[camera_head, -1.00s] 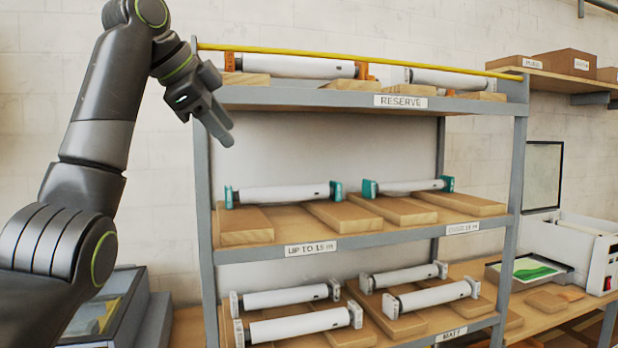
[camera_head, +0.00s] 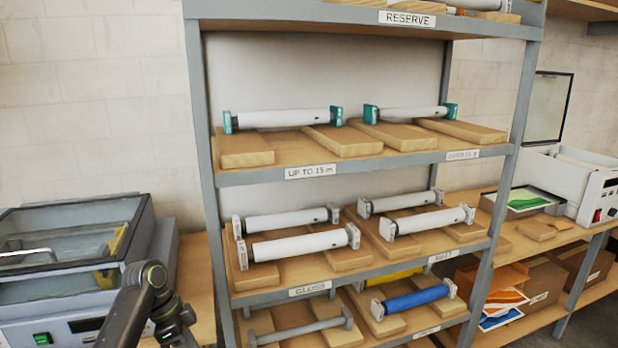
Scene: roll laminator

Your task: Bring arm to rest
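My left arm (camera_head: 135,305) shows at the bottom left, low and in front of the laminator (camera_head: 70,255). Its wrist is at the bottom edge, and the gripper fingers are not clearly seen. No held thing shows on it. My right arm and gripper are not in view. The shelf rack (camera_head: 204,150) stands in the middle, clear of the arm.
White rolls with teal ends (camera_head: 282,118) lie on wooden blocks on the middle shelf. Several grey-ended rolls (camera_head: 300,243) lie below, with a blue roll (camera_head: 415,299) on the lowest visible shelf. A white machine (camera_head: 585,185) stands on the right bench (camera_head: 550,240).

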